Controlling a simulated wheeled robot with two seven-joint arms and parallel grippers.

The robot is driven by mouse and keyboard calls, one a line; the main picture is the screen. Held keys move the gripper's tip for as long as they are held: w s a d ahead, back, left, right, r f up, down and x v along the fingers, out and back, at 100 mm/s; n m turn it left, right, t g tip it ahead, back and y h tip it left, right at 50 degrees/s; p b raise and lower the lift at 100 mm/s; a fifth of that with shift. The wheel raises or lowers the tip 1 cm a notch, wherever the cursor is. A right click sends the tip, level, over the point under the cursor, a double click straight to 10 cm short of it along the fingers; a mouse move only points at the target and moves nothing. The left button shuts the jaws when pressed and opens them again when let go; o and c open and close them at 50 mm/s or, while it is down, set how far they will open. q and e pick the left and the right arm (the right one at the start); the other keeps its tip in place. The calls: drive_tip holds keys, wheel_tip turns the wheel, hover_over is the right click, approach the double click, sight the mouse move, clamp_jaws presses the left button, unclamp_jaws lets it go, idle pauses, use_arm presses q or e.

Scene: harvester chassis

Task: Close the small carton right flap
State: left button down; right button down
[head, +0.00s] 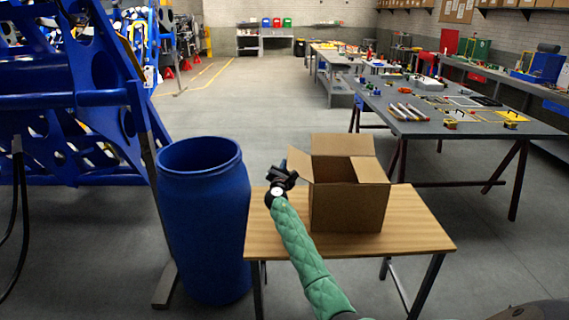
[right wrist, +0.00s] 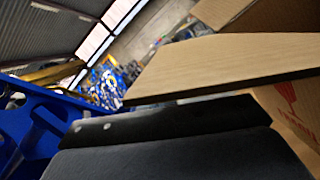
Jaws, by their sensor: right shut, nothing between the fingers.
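A small brown carton (head: 347,208) stands open on a wooden-topped table. Its left flap (head: 300,165) sticks out to the left and its back flap (head: 342,145) stands up. Its right flap (head: 371,170) is tilted at the right side of the opening; I cannot tell its exact angle. My right gripper (head: 284,175) is beside the carton's left side, close to the left flap. It is shut and empty; I cannot tell if it touches the flap. In the right wrist view, the carton's side with red print (right wrist: 290,100) shows at the right. My left gripper is not in view.
The carton rests on the wooden table (head: 415,235). A blue barrel (head: 205,220) stands close to its left. A large blue chassis frame (head: 70,100) is at the far left. A grey workbench (head: 470,125) with tools is behind right. The floor behind the carton is clear.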

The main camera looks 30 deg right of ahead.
drive_tip(key=shift+s+r, duration=0.1)
drive_tip(key=shift+r, duration=0.05)
drive_tip(key=shift+d+r, duration=0.1)
idle(0.4)
drive_tip(key=shift+r+m, duration=0.25)
drive_tip(key=shift+m, duration=0.25)
